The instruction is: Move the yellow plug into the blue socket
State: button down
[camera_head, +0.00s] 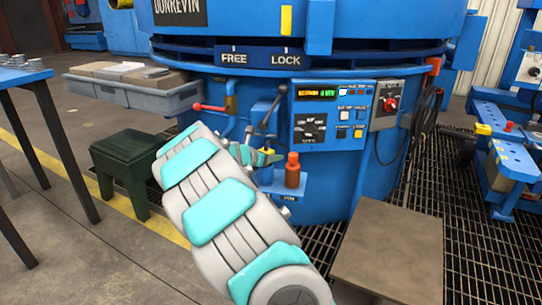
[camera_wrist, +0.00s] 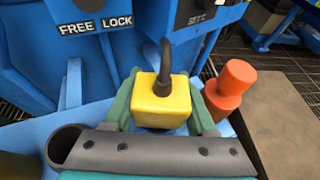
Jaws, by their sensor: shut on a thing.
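The yellow plug (camera_wrist: 161,103) is a blocky yellow piece with a dark cable rising from its top, seen in the middle of the wrist view. My gripper (camera_wrist: 162,108) is shut on it, with a green finger on each side. I cannot make out the blue socket for certain. The plug's underside is hidden, so I cannot tell whether it touches anything below.
An orange-red bottle-shaped piece (camera_wrist: 229,91) stands close right of my gripper; it also shows in the head view (camera_head: 292,170). The control panel (camera_head: 330,115) and red-handled lever (camera_head: 208,108) are nearby. A green stool (camera_head: 127,158) and grey bin (camera_head: 140,92) are left.

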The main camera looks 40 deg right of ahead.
jog(key=shift+f, duration=0.6)
dwell(0.7)
jog(key=c, duration=0.5)
grip_release()
jog(key=p+v, duration=0.5)
jog(key=v, duration=0.6)
jog(key=shift+r, duration=0.1)
dwell(0.5)
